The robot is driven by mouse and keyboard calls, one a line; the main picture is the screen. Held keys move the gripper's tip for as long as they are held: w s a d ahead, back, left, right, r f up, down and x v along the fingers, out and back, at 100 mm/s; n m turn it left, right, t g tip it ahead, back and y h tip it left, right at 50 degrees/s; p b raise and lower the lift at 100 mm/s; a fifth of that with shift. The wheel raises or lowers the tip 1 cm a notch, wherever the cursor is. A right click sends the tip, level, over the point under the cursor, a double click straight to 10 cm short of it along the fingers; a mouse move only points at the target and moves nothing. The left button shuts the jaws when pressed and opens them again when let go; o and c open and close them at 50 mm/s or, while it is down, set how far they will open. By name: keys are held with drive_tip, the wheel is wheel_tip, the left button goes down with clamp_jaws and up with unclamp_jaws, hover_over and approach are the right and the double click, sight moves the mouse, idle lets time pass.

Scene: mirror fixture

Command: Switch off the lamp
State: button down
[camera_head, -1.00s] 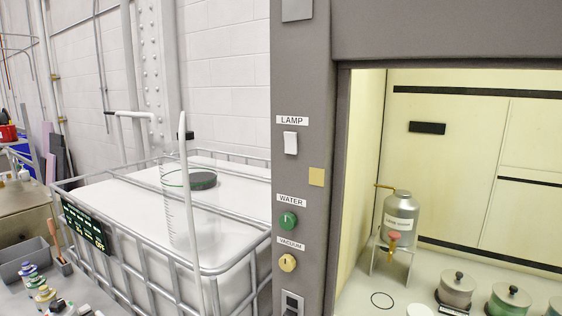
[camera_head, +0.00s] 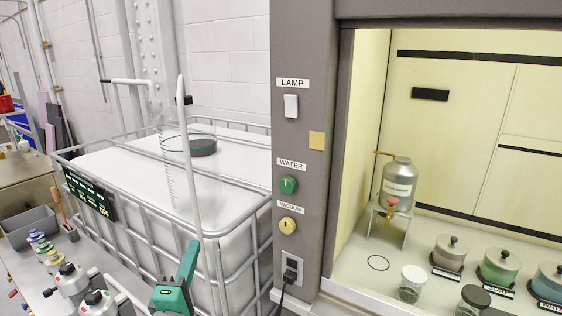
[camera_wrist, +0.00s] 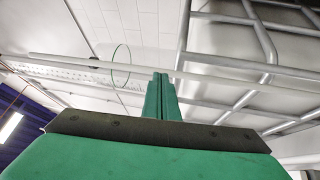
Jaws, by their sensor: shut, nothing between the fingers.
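The lamp switch (camera_head: 291,106) is a white rocker under the LAMP label (camera_head: 292,83), on the grey post of the fume hood. The hood interior is brightly lit, with a yellowish wall. My green gripper (camera_head: 192,246) is at the bottom of the head view, well below and to the left of the switch, in front of the caged white tank. In the wrist view my gripper (camera_wrist: 160,76) points away with its fingers together and nothing between them. The switch does not show in the wrist view.
Below the lamp switch are a green WATER knob (camera_head: 288,184), a yellow VACUUM knob (camera_head: 287,224) and a socket with a plugged black cord (camera_head: 289,274). The caged tank (camera_head: 120,168) stands left of the post. Jars and a metal dispenser (camera_head: 399,184) stand inside the hood.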

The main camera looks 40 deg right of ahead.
sight(290, 101)
drive_tip(key=s+d+r+m+g+h, duration=0.1)
drive_tip(key=s+d+r+g+h, duration=0.1)
drive_tip(key=r, duration=0.8)
drive_tip(key=s+d+r+m+g+h, duration=0.2)
drive_tip(key=s+d+r+g, duration=0.1)
drive_tip(key=r, duration=0.7)
drive_tip(key=s+d+r+m+g+h, duration=0.2)
drive_tip(key=s+r, duration=0.3)
drive_tip(key=r, duration=0.5)
drive_tip(key=shift+s+d+g, duration=0.15)
drive_tip(key=shift+d+g, duration=0.6)
drive_tip(key=shift+g, duration=0.15)
drive_tip(key=x, duration=1.4)
drive_tip(key=shift+m, duration=0.3)
